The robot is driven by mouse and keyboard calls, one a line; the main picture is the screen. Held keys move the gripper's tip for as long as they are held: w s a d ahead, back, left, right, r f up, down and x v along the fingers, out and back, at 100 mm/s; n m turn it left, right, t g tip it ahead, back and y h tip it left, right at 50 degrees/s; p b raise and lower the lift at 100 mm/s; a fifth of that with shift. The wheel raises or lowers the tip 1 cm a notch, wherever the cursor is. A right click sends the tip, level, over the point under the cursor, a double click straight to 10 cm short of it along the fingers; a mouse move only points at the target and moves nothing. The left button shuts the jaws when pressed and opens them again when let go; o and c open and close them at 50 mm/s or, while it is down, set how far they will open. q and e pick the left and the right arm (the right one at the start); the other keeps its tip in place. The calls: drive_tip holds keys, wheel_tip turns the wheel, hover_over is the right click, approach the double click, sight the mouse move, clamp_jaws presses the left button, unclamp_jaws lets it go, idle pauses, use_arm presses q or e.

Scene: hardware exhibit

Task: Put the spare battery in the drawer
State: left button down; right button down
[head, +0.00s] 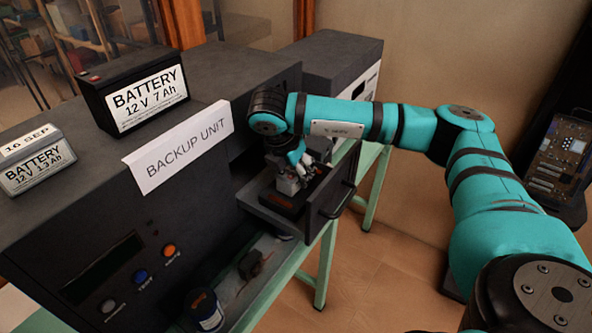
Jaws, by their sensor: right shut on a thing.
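The drawer (331,187) of the backup unit (190,185) is pulled open, with its dark front and handle toward the right. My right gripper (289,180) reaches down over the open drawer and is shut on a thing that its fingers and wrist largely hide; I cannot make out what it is. A large black battery (147,98) labelled 12 V 7 Ah stands on top of the unit. A smaller grey battery (37,160) labelled 12 V 1.3 Ah, with a 16 SEP tag, stands at the left on the same top. My left gripper is not in view.
A paper sign (180,147) reading BACKUP UNIT hangs over the unit's top edge. A dark cylinder (206,309) and a small dark block (251,264) are on the green table (262,303) below the drawer. A circuit board (562,160) stands at the far right.

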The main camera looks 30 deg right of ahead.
drive_tip(key=shift+f, duration=0.1)
drive_tip(key=c, duration=0.8)
unclamp_jaws()
drive_tip(key=shift+o, duration=0.7)
drive_tip(key=shift+f, duration=0.1)
drive_tip(key=v, duration=1.2)
drive_tip(key=shift+s+a, duration=0.1)
